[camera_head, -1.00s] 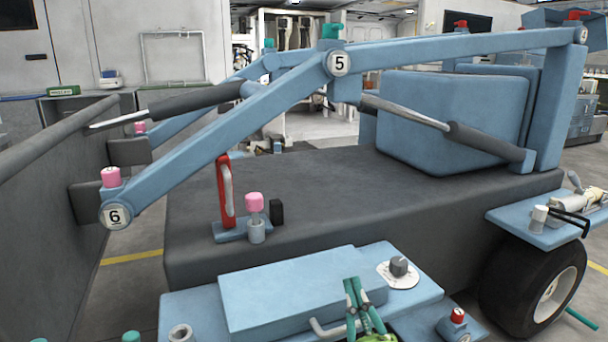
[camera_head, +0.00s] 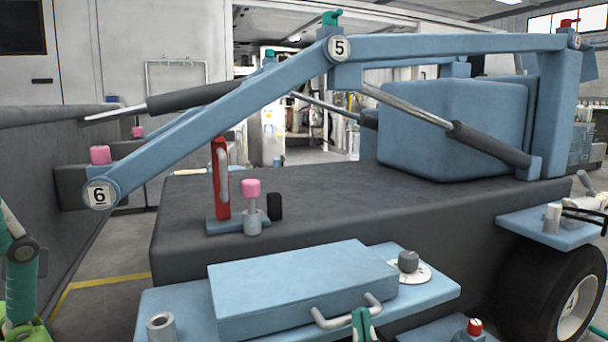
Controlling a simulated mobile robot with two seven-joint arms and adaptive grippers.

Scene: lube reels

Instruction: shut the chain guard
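A light blue box-shaped cover (camera_head: 300,285) with a grey bar handle (camera_head: 346,311) on its front edge lies flat on the blue deck at the lower middle. It may be the chain guard, but no label shows. Only the teal fingertips of my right gripper (camera_head: 362,324) show at the bottom edge, close below the handle. The rest of it is cut off, and I cannot tell whether it touches the handle or is open. My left arm shows at the left edge; its gripper is out of the picture.
A grey dial (camera_head: 408,262) stands right of the cover, and an open grey cup (camera_head: 161,327) stands to its left. A red upright piece (camera_head: 220,178) and a pink-capped post (camera_head: 252,206) stand behind. A red-capped fitting (camera_head: 474,328) is at lower right.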

